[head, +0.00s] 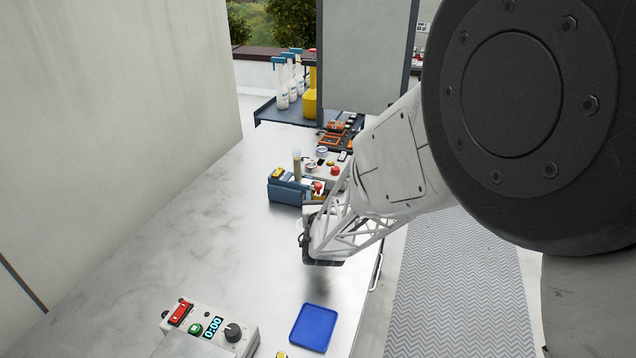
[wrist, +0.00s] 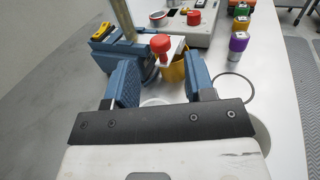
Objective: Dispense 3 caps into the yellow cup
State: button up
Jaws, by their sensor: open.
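The dispenser (head: 288,190) is a blue unit with an upright clear tube and a red knob. It stands mid-table beyond my gripper (head: 323,258) in the head view. In the wrist view the dispenser (wrist: 118,50) is straight ahead, with its red knob (wrist: 162,45) showing above the gap between the fingers. A yellow cup-like thing (wrist: 175,72) shows partly below the knob, by the right finger; most of it is hidden. In the wrist view my gripper (wrist: 160,78) is open, its blue fingers apart, with nothing visibly held. Whether a finger touches anything is unclear.
A control box (head: 212,325) reading 0:00 and a blue tray (head: 313,328) lie at the near end. A grey box with red buttons (wrist: 190,22) stands behind the dispenser. The table's left side is clear.

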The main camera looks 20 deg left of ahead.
aim_at(318, 188)
jog(key=shift+w, duration=0.2)
jog(key=shift+x, duration=3.75)
jog(key=shift+c, duration=0.3)
grip_shut()
